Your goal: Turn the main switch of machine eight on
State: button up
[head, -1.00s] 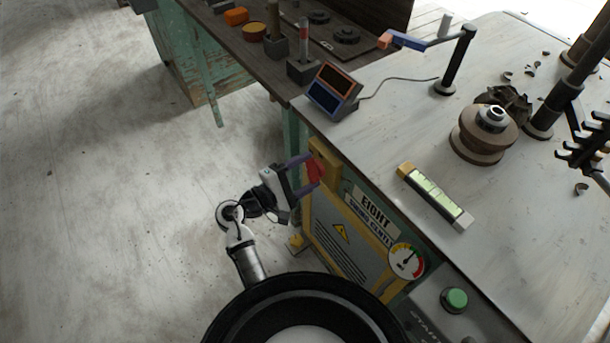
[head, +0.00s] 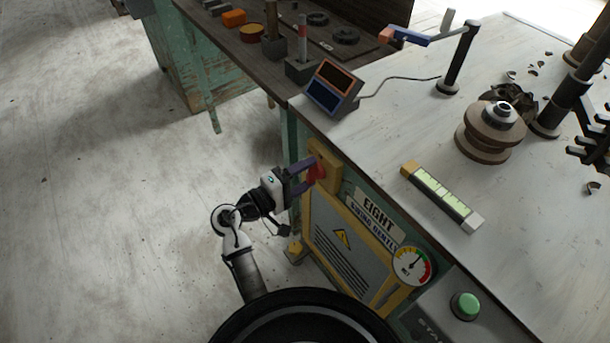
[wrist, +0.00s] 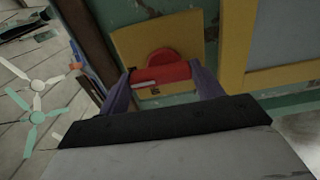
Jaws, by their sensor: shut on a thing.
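Machine eight has a grey top and a green and yellow side panel with an "EIGHT" sign (head: 377,209). Its main switch is a red handle (head: 317,171) on a yellow plate (head: 329,163) near the panel's upper left. In the wrist view the red handle (wrist: 163,74) lies crosswise on the yellow plate (wrist: 133,41), with a rounded red hub behind it. My gripper (head: 310,172) is at the switch. In the wrist view its two purple fingers (wrist: 162,90) stand at either end of the handle, shut on it. The finger contacts are partly hidden.
A dial gauge (head: 411,266) and a green button (head: 466,305) are on the machine's front, right of the switch. A level (head: 441,197), a spool (head: 490,132) and a two-panel display (head: 332,88) stand on top. The floor to the left is clear.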

jog(key=o, duration=1)
jog(key=b+v, duration=0.1)
jog(key=v, duration=1.3)
